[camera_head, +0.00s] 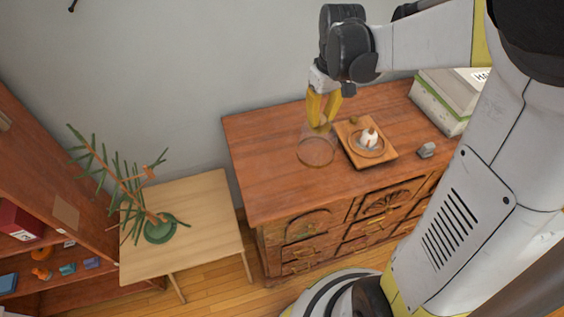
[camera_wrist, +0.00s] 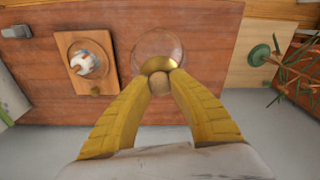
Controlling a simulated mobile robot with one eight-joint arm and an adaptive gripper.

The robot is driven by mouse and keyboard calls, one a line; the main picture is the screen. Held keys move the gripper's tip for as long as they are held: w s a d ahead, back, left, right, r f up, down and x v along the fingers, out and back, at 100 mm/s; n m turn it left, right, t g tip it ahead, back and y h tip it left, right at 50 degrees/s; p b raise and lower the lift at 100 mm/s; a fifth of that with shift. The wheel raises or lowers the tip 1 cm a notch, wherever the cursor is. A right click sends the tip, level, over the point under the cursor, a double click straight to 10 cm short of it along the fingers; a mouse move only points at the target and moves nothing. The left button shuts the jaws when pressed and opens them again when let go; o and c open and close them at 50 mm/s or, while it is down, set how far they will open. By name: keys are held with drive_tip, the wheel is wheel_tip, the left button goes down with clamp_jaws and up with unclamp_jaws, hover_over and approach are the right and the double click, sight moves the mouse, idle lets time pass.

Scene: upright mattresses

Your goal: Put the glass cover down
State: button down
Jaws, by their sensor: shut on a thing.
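The glass cover (camera_head: 316,151) is a clear dome with a faint round rim, at the dresser top left of the wooden tray. The cover looks upright. I cannot tell whether its rim touches the wood.
A square wooden tray (camera_head: 385,161) holding a small white and brown object (camera_head: 369,138) sits just right of the cover. A small grey item (camera_head: 426,150) and a box (camera_head: 446,100) are further right. The dresser top (camera_head: 262,150) is clear on the left. A plant (camera_head: 160,228) stands on a lower table.

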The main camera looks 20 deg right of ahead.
drive_tip(key=a+f+b, duration=0.1)
drive_tip(key=a+f, duration=0.7)
drive_tip(key=f, duration=0.1)
drive_tip(key=shift+s+a+b, duration=0.15)
drive_tip(key=shift+b, duration=0.15)
drive_tip(key=shift+f, duration=0.15)
drive_tip(key=c, duration=1.3)
unclamp_jaws()
